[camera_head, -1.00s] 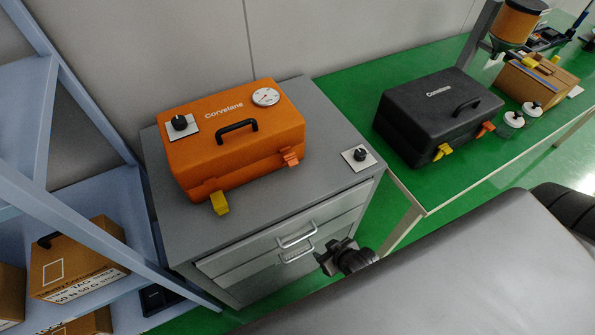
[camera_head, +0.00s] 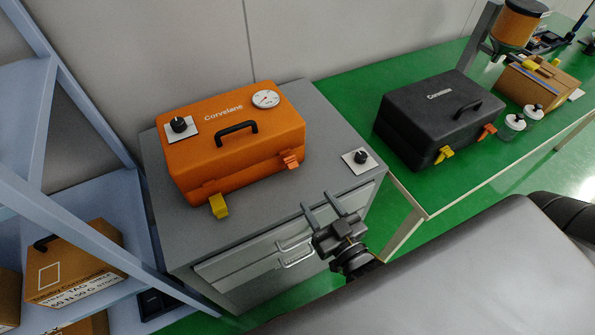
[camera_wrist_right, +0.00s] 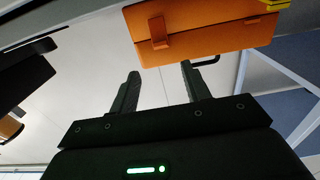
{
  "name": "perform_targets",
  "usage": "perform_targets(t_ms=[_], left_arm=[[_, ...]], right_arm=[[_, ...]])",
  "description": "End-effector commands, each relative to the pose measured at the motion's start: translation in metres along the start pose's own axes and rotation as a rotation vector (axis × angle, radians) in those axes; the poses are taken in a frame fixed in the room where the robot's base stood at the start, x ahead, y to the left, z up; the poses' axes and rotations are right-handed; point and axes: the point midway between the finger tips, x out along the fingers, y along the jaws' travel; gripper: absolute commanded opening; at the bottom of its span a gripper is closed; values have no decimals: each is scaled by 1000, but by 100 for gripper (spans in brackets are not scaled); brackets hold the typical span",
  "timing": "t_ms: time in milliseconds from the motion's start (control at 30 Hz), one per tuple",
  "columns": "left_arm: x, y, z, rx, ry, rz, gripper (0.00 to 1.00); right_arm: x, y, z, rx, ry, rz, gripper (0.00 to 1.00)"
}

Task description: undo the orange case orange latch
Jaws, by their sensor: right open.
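The orange case (camera_head: 235,150) sits lid closed on the grey cabinet (camera_head: 330,130). Its orange latch (camera_head: 291,161) is on the front face near the right end, and a yellow latch (camera_head: 218,206) is near the left end. My right gripper (camera_head: 319,202) is open and empty, over the cabinet's front edge, in front of and below the orange latch, apart from it. In the right wrist view, the orange latch (camera_wrist_right: 158,31) on the orange case (camera_wrist_right: 205,32) lies beyond the gap between the open fingers (camera_wrist_right: 160,72). My left gripper is not in view.
A black case (camera_head: 435,110) with its own yellow and orange latches stands on the green bench (camera_head: 345,85). A dial on a white plate (camera_head: 360,159) is at the cabinet's right. Shelving (camera_head: 75,190) is at the left. The cabinet top before the orange latch is clear.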

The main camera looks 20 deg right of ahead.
Motion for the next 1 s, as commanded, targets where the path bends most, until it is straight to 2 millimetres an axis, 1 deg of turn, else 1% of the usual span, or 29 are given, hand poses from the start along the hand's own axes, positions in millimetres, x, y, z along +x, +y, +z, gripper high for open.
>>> perform_targets(t_ms=[67,167,267,500,600,700,800,1000], left_arm=[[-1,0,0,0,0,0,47],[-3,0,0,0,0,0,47],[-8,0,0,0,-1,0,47],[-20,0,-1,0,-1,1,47],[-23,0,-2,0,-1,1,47],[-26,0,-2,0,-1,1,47],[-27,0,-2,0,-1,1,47],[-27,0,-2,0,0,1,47]], right_arm=[[1,0,0,0,1,0,47],[8,0,-2,-1,2,0,47],[23,0,-2,-1,1,0,47],[69,0,-3,-1,1,-1,47],[85,0,-3,-1,1,-1,47],[96,0,-1,-1,-1,-2,47],[104,0,0,-1,-2,-2,47],[108,0,1,-1,-3,-1,47]])
